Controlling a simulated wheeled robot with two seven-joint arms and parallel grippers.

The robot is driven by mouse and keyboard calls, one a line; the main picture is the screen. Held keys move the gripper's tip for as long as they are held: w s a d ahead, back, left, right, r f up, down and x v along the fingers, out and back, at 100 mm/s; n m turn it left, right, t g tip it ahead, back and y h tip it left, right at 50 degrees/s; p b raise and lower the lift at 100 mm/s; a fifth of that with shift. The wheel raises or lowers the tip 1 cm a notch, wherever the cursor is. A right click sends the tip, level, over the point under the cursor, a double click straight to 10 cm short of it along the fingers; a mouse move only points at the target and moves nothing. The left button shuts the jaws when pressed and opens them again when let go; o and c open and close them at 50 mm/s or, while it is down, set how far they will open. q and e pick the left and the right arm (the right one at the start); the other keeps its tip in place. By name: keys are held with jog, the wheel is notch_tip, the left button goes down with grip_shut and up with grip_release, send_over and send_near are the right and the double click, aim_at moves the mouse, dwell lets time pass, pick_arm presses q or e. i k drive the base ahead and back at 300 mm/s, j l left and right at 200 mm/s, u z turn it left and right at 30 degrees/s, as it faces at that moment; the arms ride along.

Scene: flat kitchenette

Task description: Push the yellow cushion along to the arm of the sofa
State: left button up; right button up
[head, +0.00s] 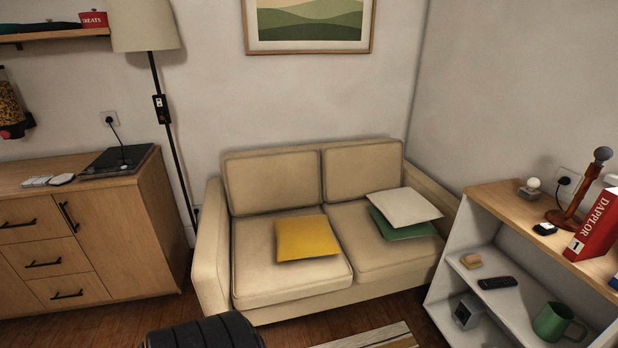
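The yellow cushion (306,237) lies on the left seat of the beige sofa (292,286), near the middle seam. The sofa's left arm (211,247) is to the left of the cushion, with bare seat between them. The sofa's right arm (431,194) is on the far side of a white cushion (404,204) and a green cushion (402,230), which lie stacked on the right seat. Neither of my grippers shows in the head view.
A wooden cabinet (90,235) and a floor lamp (157,100) stand left of the sofa. A white shelf unit (470,240) with several objects stands at the right. A dark rounded thing (205,333) shows at the bottom edge. A striped rug (375,337) lies on the floor in front.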

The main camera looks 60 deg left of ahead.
aim_at(300, 237)
jog(key=u, duration=1.95)
jog(key=i+l+u, duration=0.25)
jog(key=i+l, duration=0.15)
jog(key=l, duration=0.25)
jog(key=i+l+u, duration=0.15)
jog(key=l, duration=0.2)
jog(key=i+l+u, duration=0.25)
jog(key=i+l, duration=0.15)
jog(key=l, duration=0.35)
